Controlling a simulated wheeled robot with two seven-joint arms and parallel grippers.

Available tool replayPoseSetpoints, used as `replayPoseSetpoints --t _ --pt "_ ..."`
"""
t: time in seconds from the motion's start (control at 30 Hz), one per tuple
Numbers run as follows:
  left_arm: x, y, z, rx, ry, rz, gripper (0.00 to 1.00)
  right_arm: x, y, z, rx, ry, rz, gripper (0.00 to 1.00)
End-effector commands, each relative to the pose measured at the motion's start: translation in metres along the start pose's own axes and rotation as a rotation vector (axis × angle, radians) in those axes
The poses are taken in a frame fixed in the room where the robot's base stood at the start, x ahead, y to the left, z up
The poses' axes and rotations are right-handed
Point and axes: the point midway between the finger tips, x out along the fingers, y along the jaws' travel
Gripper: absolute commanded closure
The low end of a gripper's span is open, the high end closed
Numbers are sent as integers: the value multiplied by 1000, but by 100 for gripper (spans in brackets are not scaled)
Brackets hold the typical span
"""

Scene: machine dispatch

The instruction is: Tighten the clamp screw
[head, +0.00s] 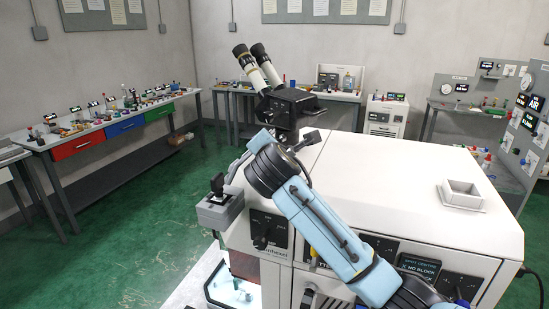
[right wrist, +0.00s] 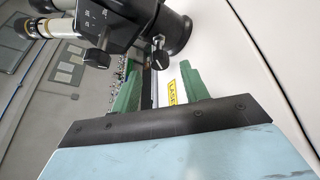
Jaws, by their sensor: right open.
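A black microscope head with two pale eyepieces stands at the machine's far edge in the head view (head: 286,104). It also shows at the top of the right wrist view (right wrist: 128,20). A small screw with a flat head (right wrist: 158,43), which looks like the clamp screw, sticks out below the microscope's black barrel. My right gripper (right wrist: 158,77) has its two green fingers wide apart and empty. The screw lies just beyond the fingertips, roughly between them in the picture, not touching as far as I can tell. In the head view my right wrist hides the fingers. My left gripper is not in view.
The white machine top (head: 400,164) carries a square open-topped fixture (head: 462,195) at right. A grey joystick box (head: 219,208) sticks out at the machine's left. A yellow laser label (right wrist: 173,93) shows between the fingers. Benches line the walls; green floor is clear at left.

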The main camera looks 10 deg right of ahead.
Motion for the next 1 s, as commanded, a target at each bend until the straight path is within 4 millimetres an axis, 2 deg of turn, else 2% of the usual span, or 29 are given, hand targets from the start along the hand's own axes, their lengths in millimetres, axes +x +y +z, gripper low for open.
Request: replayPoseSetpoints --t 0.3,0.5,0.7,1.0 --pt "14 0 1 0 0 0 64 -64 -1 -1 1 0 4 55" --pt "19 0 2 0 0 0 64 -96 0 -1 1 1 4 55" --pt "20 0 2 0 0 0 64 -110 0 0 0 0 1 55" --pt "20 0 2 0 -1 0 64 -110 0 0 0 0 0 55"
